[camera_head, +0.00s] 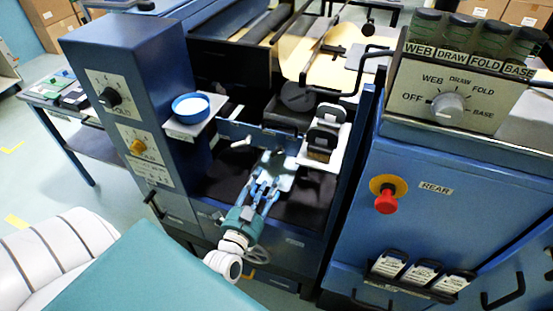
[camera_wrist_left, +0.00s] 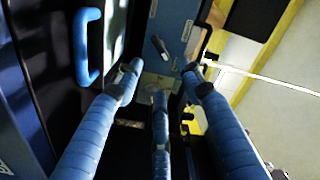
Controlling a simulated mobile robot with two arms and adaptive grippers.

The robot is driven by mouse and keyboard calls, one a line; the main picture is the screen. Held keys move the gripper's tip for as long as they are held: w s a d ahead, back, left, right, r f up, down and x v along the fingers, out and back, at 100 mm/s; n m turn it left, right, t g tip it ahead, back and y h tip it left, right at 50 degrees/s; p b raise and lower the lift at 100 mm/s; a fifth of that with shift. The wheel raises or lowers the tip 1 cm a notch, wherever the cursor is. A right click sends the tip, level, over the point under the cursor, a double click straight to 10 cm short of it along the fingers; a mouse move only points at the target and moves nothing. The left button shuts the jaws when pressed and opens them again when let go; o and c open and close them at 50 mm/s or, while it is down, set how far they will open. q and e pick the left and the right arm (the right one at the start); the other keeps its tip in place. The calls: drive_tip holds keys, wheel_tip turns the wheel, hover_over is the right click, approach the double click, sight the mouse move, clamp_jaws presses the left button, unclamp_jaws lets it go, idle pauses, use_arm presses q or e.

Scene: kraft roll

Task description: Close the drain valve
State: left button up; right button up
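My left gripper (camera_head: 265,184) reaches into the dark recess of the blue machine. In the left wrist view its blue fingers (camera_wrist_left: 160,82) are spread apart with nothing between them. A small grey lever (camera_head: 241,143) sits on a blue crossbar just beyond the fingertips. A grey lever (camera_wrist_left: 158,47) on a blue panel, probably the same one, shows ahead of the fingers, apart from them. No readable label marks either as the drain valve, so I cannot confirm which part that is. My right gripper is not in view.
A white shelf with a blue bowl (camera_head: 191,104) stands left of the recess, and dark blocks (camera_head: 324,133) stand right. A blue handle (camera_wrist_left: 86,46) is close on the left in the wrist view. A red stop button (camera_head: 386,202) is on the right cabinet.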

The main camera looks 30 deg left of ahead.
sight(278, 150)
use_arm(q)
drive_tip(key=x, duration=1)
drive_tip(key=shift+p, duration=0.4)
drive_tip(key=shift+w+d, duration=0.1)
clamp_jaws()
